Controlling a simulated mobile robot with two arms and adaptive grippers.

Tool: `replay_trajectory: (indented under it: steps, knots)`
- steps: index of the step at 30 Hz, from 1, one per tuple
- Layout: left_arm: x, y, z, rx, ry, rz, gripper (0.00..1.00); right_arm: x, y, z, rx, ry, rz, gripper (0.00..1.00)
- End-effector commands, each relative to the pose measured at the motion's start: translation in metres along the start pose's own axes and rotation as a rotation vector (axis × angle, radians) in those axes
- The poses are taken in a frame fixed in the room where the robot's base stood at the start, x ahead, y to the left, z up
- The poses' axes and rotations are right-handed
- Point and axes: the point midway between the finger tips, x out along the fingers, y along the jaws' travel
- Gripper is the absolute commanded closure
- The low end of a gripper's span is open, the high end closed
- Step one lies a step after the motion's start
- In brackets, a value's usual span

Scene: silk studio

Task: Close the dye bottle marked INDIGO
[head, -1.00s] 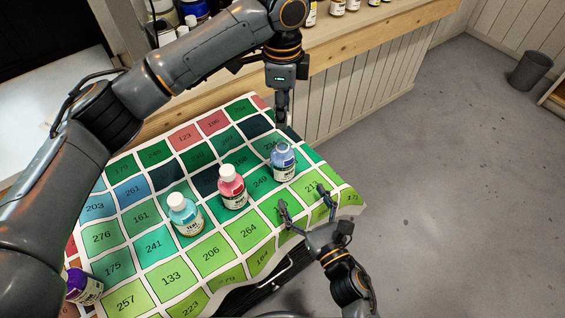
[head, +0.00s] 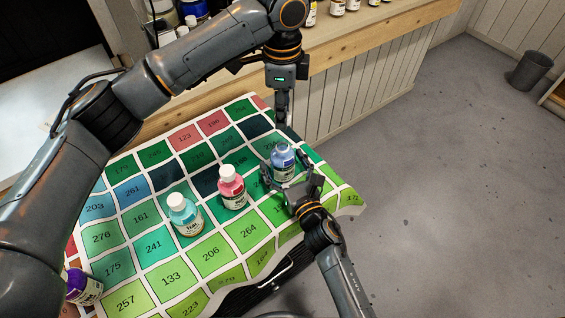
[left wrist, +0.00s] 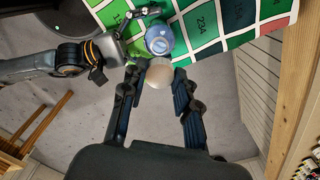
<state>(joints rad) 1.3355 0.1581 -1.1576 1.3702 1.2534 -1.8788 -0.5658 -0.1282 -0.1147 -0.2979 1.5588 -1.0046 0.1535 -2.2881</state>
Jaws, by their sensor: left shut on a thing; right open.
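A blue bottle (head: 283,164) stands upright on the numbered colour cloth. It shows no white cap, unlike its neighbours; its label is too small to read. In the left wrist view the bottle (left wrist: 159,39) shows from above. My left gripper (head: 282,121) points down above and behind it. In the left wrist view, my left gripper (left wrist: 160,80) is shut on a pale round cap (left wrist: 159,73), apart from the bottle. The cap cannot be made out in the head view. My right gripper (head: 289,180) is open, with its fingers on either side of the blue bottle.
A red bottle (head: 232,188) and a teal bottle (head: 185,215), both with white caps, stand left of the blue one. A purple bottle (head: 82,287) is at the front left. A wooden shelf (head: 370,42) with bottles runs behind the table. Open floor lies right.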

Motion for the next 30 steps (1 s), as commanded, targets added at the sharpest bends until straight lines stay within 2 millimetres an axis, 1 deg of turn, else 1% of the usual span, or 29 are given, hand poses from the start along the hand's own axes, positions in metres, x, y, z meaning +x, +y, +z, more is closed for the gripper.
replay_trajectory:
  steps: [3, 10, 22, 23, 26, 30]
  knots:
    - [0.000, 0.000, 0.000, 0.000, 0.000, 0.000, 0.78, 0.003, 0.000, 0.000, 0.000, 0.000, 0.000, 0.16]
    - [0.000, 0.000, 0.000, 0.000, 0.000, 0.000, 0.78, 0.003, 0.000, 0.000, 0.000, 0.000, 0.000, 0.16]
    - [0.000, 0.000, 0.000, 0.000, 0.000, 0.000, 0.78, 0.003, 0.000, 0.000, 0.000, 0.000, 0.000, 0.97]
    - [0.000, 0.000, 0.000, 0.000, 0.000, 0.000, 0.78, 0.003, 0.000, 0.000, 0.000, 0.000, 0.000, 1.00]
    - [0.003, 0.000, 0.000, 0.000, 0.000, 0.001, 0.78, 0.003, 0.000, 0.000, 0.000, 0.000, 0.000, 1.00]
    - [0.018, 0.001, 0.000, 0.000, -0.001, 0.004, 0.78, 0.003, 0.000, 0.000, 0.000, 0.000, 0.000, 1.00]
